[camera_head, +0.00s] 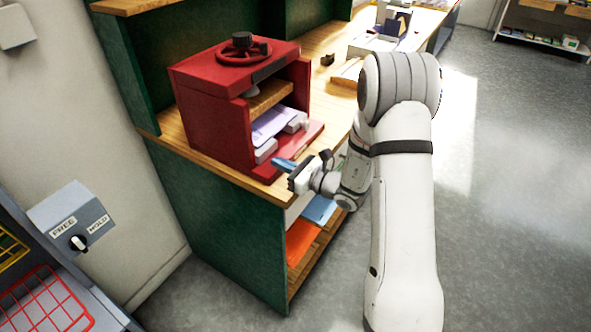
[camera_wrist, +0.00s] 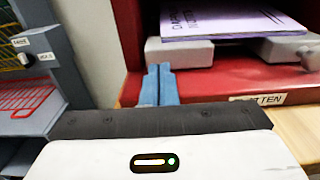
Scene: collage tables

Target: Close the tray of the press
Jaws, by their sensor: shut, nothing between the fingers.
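A label (camera_wrist: 258,99) is on the red base's front edge. The wooden counter (camera_head: 320,85) runs back to the right, with small items on it. Orange and blue sheets (camera_head: 302,240) lie on shelves below. A FREE/HOLD switch box (camera_head: 75,218) is at left. Floor on the right is clear.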

